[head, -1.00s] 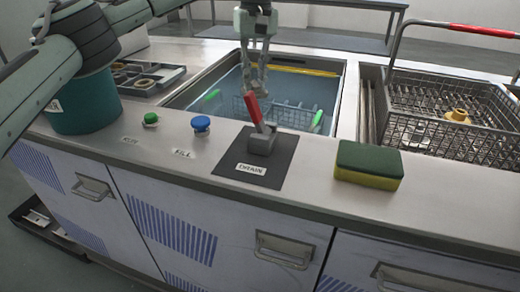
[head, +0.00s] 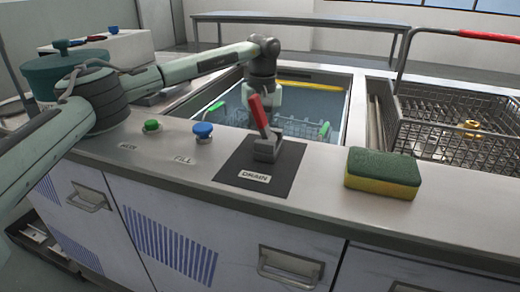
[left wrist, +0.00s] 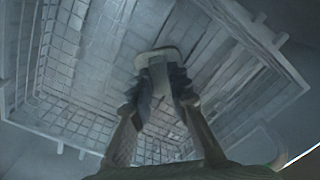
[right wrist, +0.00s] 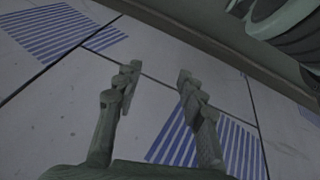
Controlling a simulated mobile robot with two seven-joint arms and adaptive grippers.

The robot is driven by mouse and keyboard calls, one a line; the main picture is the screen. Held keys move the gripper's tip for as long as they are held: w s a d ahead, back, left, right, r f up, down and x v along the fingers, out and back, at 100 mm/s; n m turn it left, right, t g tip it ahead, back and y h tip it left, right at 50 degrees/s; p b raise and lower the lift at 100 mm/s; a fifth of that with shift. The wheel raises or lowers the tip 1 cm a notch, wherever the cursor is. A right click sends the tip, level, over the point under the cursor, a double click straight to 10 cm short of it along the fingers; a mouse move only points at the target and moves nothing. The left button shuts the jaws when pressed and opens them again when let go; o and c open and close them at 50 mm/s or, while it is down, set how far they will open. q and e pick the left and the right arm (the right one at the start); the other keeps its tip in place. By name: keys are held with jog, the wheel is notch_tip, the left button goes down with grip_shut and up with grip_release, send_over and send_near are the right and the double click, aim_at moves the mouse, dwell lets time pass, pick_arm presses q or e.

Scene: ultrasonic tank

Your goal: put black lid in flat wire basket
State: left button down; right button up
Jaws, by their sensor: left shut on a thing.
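My left gripper (left wrist: 162,90) reaches down into the water-filled tank (head: 232,104); in the head view its fingers are hidden behind the red drain lever. In the left wrist view its fingers close on a small grey piece (left wrist: 158,56). The murky view does not show clearly whether this is the black lid. A wire basket (left wrist: 75,110) with a rectangular rim lies beneath the gripper, and it shows underwater in the head view (head: 295,128). I cannot make out a black lid elsewhere. My right gripper (right wrist: 158,82) is open and empty, facing the cabinet front.
The red drain lever (head: 259,112) stands at the tank's front edge. A green-yellow sponge (head: 383,173) and blue button (head: 203,130) are on the counter. A deeper wire basket (head: 445,140) with a red-topped handle stands right, holding a yellow piece (head: 471,127). A teal pot (head: 55,75) is left.

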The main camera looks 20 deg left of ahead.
pick_arm(q)
notch_tip(320, 180, down, 2)
jog(key=shift+f, duration=0.1)
jog(key=c, duration=1.9)
grip_release()
jog(key=shift+f, duration=0.15)
jog(key=o, duration=0.4)
jog(key=shift+o, duration=0.2)
